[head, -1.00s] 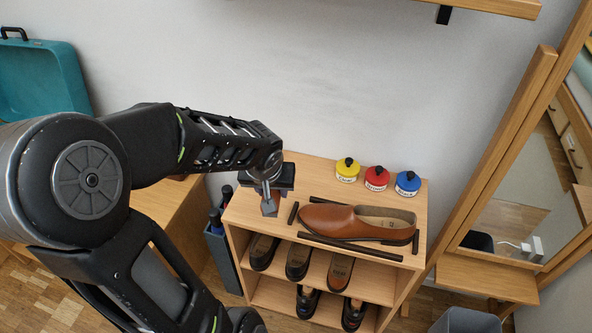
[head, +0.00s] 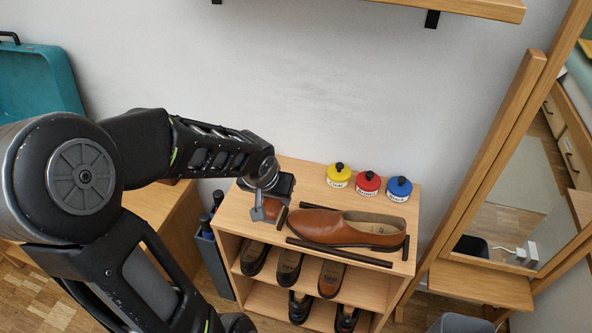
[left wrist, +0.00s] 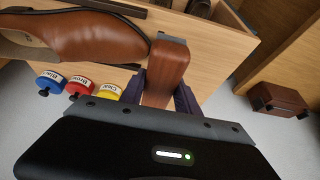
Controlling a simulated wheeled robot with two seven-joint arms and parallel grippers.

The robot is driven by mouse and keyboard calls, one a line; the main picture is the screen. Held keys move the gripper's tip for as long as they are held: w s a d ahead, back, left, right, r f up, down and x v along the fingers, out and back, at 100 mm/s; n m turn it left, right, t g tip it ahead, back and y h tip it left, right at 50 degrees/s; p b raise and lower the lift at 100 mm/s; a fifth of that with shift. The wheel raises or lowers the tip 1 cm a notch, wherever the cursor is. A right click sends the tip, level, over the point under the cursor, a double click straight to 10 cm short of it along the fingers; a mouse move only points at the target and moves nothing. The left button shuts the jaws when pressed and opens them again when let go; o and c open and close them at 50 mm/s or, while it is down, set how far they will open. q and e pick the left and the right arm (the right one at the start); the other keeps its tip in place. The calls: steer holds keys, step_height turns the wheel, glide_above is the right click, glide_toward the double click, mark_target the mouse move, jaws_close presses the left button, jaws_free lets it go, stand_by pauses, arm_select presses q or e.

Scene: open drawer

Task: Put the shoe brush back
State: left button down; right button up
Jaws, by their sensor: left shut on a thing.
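My left gripper (head: 268,207) is shut on the shoe brush, a reddish-brown wooden block with a grey underside. The brush (left wrist: 166,72) shows between the fingers in the left wrist view, and partly in the head view (head: 273,208). It is at the left part of the shelf unit's top (head: 236,210), just left of the short dark strip (head: 282,218) by the toe of the brown shoe (head: 335,228). I cannot tell whether the brush touches the top. My right gripper is not in view.
Yellow (head: 339,176), red (head: 367,184) and blue (head: 398,190) jars stand along the back. Dark strips frame the shoe, with a long one (head: 338,252) in front. More shoes (head: 288,268) fill the lower shelves. A mirror (head: 520,205) stands at right.

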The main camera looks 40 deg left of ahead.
arm_select(q)
steer(key=w+a, duration=0.2)
steer(key=w, duration=0.3)
steer(key=w+a+f, duration=0.1)
steer(key=w, duration=0.4)
steer(key=w+a, duration=0.2)
steer(key=w, duration=0.3)
steer(key=shift+w+a+f+p, duration=0.3)
steer(key=shift+w+f, duration=0.05)
steer(key=shift+w, duration=0.05)
steer(key=shift+f, duration=0.2)
step_height(320, 180, down, 5)
steer(key=shift+r+b, duration=0.15)
steer(key=shift+b, duration=0.2)
steer(key=shift+w, duration=0.2)
